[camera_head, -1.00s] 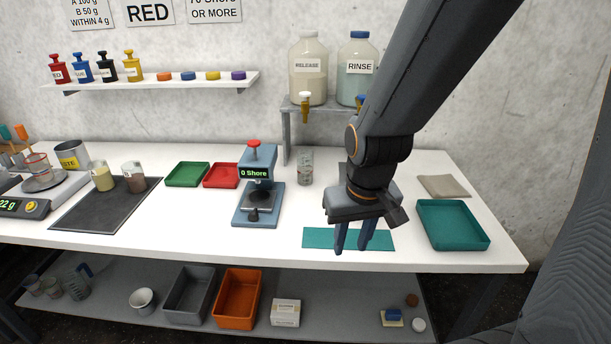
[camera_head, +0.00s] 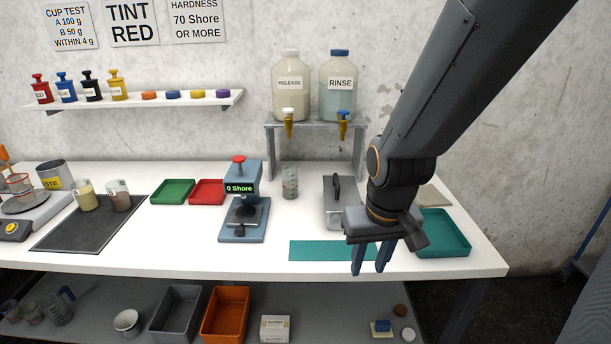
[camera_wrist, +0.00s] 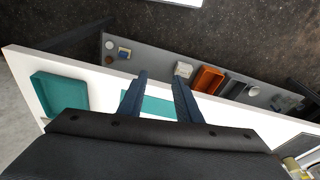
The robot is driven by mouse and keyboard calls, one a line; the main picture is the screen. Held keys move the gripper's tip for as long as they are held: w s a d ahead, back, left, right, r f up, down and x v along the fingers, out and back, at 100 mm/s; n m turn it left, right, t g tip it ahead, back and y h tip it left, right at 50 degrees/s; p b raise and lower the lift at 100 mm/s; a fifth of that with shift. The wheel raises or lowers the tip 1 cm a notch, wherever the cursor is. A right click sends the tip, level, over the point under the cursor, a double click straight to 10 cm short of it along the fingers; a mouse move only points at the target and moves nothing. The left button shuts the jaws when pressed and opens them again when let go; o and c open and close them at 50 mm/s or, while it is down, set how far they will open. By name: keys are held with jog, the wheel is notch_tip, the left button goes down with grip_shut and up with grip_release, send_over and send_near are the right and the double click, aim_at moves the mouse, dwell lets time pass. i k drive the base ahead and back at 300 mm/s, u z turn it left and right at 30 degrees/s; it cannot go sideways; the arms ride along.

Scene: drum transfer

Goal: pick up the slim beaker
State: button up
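A slim clear beaker (camera_head: 290,183) with markings stands upright on the white bench, right of the hardness tester and in front of the dispenser stand. It is the slimmest beaker on the bench. My gripper (camera_head: 371,268) is near the bench's front edge at the right end of the teal mat, to the right and in front of the beaker, well apart from it. In the wrist view my gripper (camera_wrist: 160,78) points down with its two fingers apart and nothing between them. The beaker is not visible in the wrist view.
The hardness tester (camera_head: 244,210) stands left of the beaker. The dispenser stand (camera_head: 310,125) is behind. The teal mat (camera_head: 318,251) lies flat; a teal tray (camera_head: 446,235) is at right.

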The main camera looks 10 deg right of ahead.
aim_at(290, 182)
jog(key=u, duration=0.05)
jog(key=i, duration=0.95)
jog(key=u, duration=0.25)
